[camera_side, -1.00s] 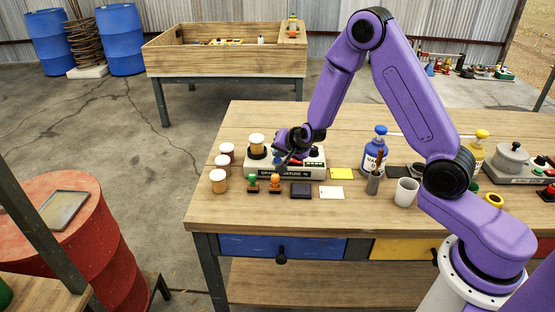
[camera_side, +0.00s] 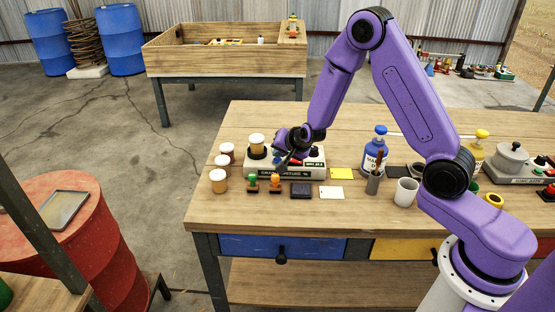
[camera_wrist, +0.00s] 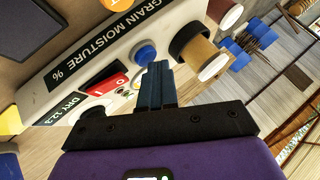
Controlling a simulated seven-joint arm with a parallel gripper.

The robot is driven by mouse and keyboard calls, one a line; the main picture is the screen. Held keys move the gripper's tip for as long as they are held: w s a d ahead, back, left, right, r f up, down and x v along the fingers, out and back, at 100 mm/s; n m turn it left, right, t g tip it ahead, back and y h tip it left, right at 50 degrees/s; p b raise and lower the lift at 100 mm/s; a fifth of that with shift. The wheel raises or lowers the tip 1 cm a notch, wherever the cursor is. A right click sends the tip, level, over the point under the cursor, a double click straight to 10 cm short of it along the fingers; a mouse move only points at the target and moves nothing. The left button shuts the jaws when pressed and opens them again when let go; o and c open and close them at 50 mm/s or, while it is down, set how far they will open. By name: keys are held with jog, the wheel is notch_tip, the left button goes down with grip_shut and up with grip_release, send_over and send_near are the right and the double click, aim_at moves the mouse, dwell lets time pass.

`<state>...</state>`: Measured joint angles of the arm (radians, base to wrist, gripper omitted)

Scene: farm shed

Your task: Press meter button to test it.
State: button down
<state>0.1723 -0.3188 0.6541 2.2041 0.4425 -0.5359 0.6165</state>
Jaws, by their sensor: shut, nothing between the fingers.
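The white grain moisture meter (camera_side: 258,170) sits on the wooden bench and fills the left of the wrist view (camera_wrist: 62,52). Its round blue button (camera_wrist: 145,54) shows just beyond my fingertips. Its small display (camera_wrist: 72,113) reads "DRY 12.3", and a red rocker (camera_wrist: 108,84) lies between. A jar of grain (camera_wrist: 201,56) stands in the meter's dark cup, and it also shows in the side view (camera_side: 257,141). My gripper (camera_wrist: 157,66) is shut and empty, its fingertips close by the blue button. I cannot tell whether they touch it.
Several grain jars (camera_side: 219,180) stand left of the meter. Two stampers (camera_side: 274,182), a dark pad (camera_side: 301,190) and a yellow card (camera_side: 341,174) lie in front and to the right. A blue pump bottle (camera_side: 375,155) and a white mug (camera_side: 406,191) stand farther right.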

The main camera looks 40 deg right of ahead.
jog(key=shift+r, duration=0.6)
jog(key=shift+r, duration=0.1)
jog(key=shift+r, duration=2.4)
